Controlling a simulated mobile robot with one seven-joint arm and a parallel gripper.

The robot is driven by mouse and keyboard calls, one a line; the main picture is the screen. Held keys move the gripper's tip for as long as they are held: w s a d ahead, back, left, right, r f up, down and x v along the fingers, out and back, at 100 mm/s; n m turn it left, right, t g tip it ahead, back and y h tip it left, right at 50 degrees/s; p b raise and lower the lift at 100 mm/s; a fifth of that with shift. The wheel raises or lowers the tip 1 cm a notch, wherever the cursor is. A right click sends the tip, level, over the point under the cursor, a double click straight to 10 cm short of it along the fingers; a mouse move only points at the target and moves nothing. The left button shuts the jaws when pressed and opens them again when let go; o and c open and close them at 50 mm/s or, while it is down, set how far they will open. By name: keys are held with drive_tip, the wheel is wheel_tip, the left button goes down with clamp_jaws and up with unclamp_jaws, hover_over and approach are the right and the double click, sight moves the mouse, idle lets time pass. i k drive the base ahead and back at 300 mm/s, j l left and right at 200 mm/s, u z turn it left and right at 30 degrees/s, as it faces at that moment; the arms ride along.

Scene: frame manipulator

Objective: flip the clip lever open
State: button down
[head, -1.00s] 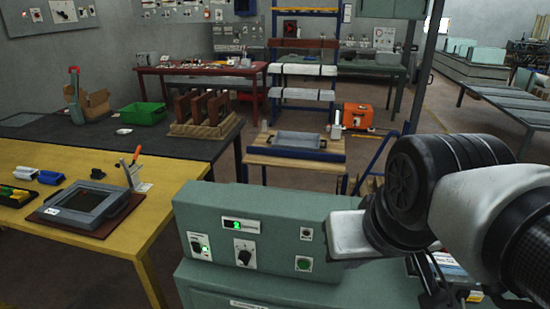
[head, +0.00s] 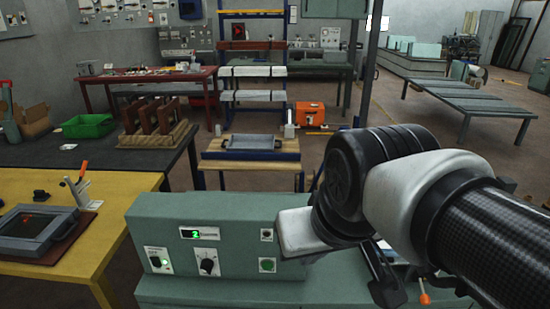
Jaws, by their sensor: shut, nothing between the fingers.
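A dark grey frame (head: 37,228) lies on a brown board at the left, on the yellow table. An upright lever with an orange tip (head: 83,170) stands at its far right corner. I cannot tell whether this is the clip lever. Another small orange-tipped part (head: 425,297) shows low at the right, mostly hidden under my arm. My arm reaches in from the right, in front of the green console. I cannot make out my gripper's fingers; dark parts hang below the arm at the bottom edge.
The green console (head: 160,222) with dial and buttons stands under my arm. The yellow table (head: 125,185) is at the left, the dark table (head: 50,153) behind it. A small wooden table (head: 250,160) with a tray stands beyond. Floor shows at the right.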

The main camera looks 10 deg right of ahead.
sight(425, 300)
drive_tip(key=z, duration=1.2)
drive_tip(key=l+z, duration=0.4)
drive_tip(key=k+j+z, duration=0.1)
drive_tip(key=j+z, duration=0.3)
drive_tip(key=j, duration=0.4)
drive_tip(key=i+l+z, duration=0.25)
drive_tip(key=i+l, duration=0.1)
drive_tip(key=i, duration=0.05)
